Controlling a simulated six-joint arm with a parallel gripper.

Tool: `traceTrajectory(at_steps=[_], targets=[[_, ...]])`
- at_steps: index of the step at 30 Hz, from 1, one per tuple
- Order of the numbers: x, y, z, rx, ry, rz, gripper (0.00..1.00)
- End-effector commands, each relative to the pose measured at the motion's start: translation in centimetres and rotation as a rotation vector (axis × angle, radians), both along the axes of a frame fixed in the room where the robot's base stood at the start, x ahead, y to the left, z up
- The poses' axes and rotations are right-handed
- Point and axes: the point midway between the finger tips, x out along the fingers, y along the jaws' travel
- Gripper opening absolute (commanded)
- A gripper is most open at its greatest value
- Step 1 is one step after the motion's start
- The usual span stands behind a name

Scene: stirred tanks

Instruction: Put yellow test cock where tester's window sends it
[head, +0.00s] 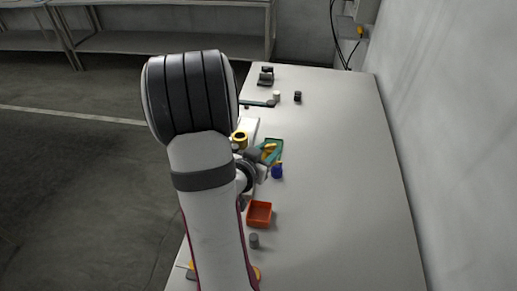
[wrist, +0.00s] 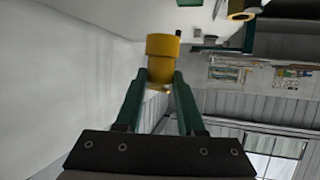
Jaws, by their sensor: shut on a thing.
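My gripper (wrist: 160,82) has green fingers and is shut on a yellow test cock (wrist: 162,46), a stubby piece with a wider upper end in the wrist view. In the head view my gripper (head: 266,154) is low over the middle of the table, beside a green tray (head: 280,141), and my arm hides part of this area. A yellow ring-shaped part (head: 240,140) is just left of it, by a white block (head: 251,124); a yellow part also shows at the top of the wrist view (wrist: 242,10). I cannot make out what the tester's window shows.
An orange tray (head: 259,225) and a grey cylinder (head: 254,241) are nearer. A blue piece (head: 277,172) stands close to my gripper. A white cup (head: 276,96), a black piece (head: 297,96) and a dark device (head: 266,77) are farther back. The table's right side (head: 350,180) is clear up to the wall.

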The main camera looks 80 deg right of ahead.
Motion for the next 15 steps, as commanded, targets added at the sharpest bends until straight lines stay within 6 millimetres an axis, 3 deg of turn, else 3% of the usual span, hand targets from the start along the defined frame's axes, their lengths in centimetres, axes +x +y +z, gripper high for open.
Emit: traceTrajectory(at_steps=[9,15], targets=[[1.8,7.1,-2.6,0.009,0.005,-0.400,0.00],[1.8,9.0,-3.0,0.016,0.016,-0.476,0.00]])
